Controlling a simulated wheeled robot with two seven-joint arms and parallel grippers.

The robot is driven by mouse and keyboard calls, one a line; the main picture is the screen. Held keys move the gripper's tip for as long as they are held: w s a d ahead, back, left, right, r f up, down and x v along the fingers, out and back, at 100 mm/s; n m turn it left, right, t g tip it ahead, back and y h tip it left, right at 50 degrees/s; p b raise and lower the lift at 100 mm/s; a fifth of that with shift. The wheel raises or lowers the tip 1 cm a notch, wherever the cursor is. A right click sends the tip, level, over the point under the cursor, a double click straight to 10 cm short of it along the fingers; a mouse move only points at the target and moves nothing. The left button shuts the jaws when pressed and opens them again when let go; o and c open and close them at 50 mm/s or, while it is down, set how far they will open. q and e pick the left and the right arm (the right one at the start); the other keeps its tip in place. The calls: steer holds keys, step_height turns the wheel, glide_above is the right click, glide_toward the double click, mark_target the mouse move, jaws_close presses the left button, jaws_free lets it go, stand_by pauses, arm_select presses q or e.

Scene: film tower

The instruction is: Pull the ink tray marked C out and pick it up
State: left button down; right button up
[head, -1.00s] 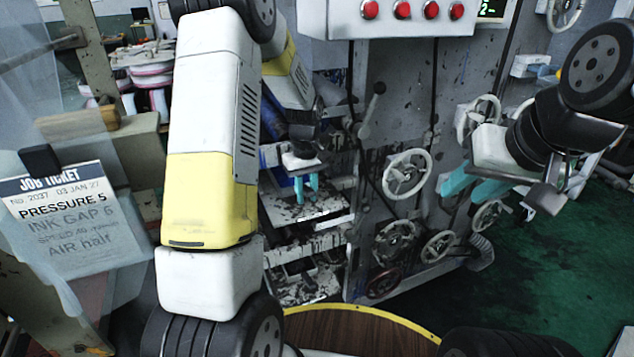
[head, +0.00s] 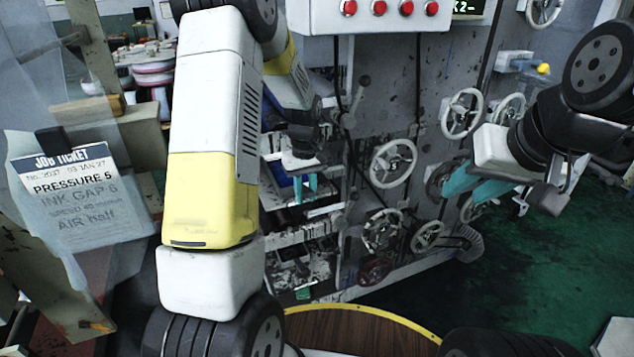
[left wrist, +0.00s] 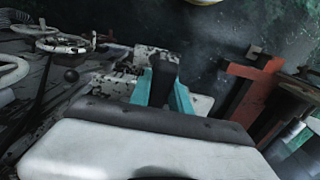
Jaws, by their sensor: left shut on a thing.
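My left gripper (head: 305,186), teal-fingered, points down in front of the shelves of the grey machine. In the left wrist view, its fingers (left wrist: 163,92) are closed on both sides of a black upright grip (left wrist: 164,72). A white, paint-chipped surface (left wrist: 132,64) shows beyond it; I cannot tell whether this is the tray. No C mark is readable, and my wrist hides much of what lies below the grip. My right gripper (head: 478,186) hangs at the right, apart from the shelves; its fingers overlap in the view, so their gap is unclear.
The machine's front carries several handwheels (head: 393,163) and a red-button box (head: 368,16) above. Ink-stained shelves (head: 302,262) lie below my left gripper. A job ticket (head: 85,200) hangs at the left. Green floor (head: 540,265) is open at the right.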

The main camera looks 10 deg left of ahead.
arm_select(q)
steer(key=shift+s+d, duration=0.1)
steer(key=c, duration=1.1)
jaws_free()
steer(key=shift+r, duration=3.9)
steer(key=shift+r, duration=0.1)
